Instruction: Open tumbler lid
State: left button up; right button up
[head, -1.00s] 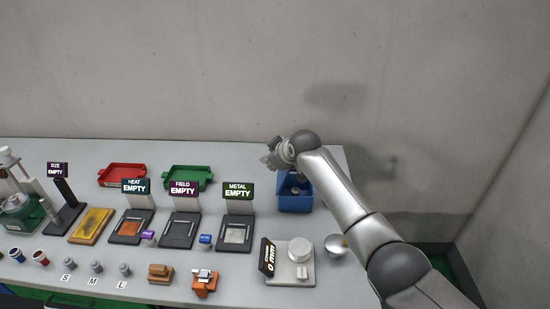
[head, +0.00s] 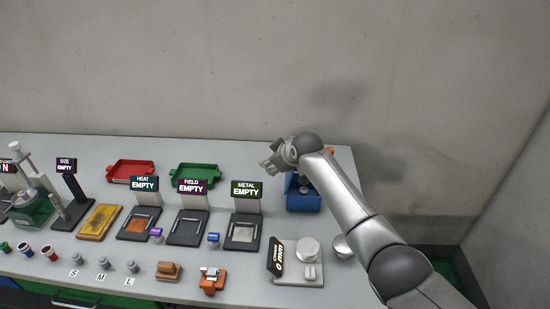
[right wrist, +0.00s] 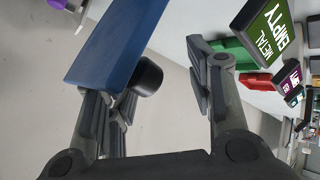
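The tumbler appears to be the blue box (head: 303,202) at the back right of the table, partly hidden behind my right arm. In the right wrist view a blue panel (right wrist: 115,45) fills the upper left, with a dark round knob (right wrist: 149,76) at its edge. I cannot tell for sure if this panel is the lid. My right gripper (head: 270,163) is at the upper left of the blue box. In the right wrist view the fingers (right wrist: 158,88) are spread wide, with the knob between them, nearer the left finger. My left gripper is out of view.
A green tray (head: 195,174) and a red tray (head: 131,171) lie at the back. The metal station (head: 243,228) stands left of the blue box. A scale (head: 296,268) and a partly hidden bowl (head: 342,246) are in front. The wall is close behind the table.

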jog(key=shift+d+f, duration=0.2)
jog(key=shift+d, duration=0.15)
jog(key=shift+s+d+r, duration=0.1)
jog(key=shift+s+r, duration=0.1)
jog(key=shift+r, duration=0.2)
jog(key=v, duration=1.1)
jog(key=shift+a, duration=0.2)
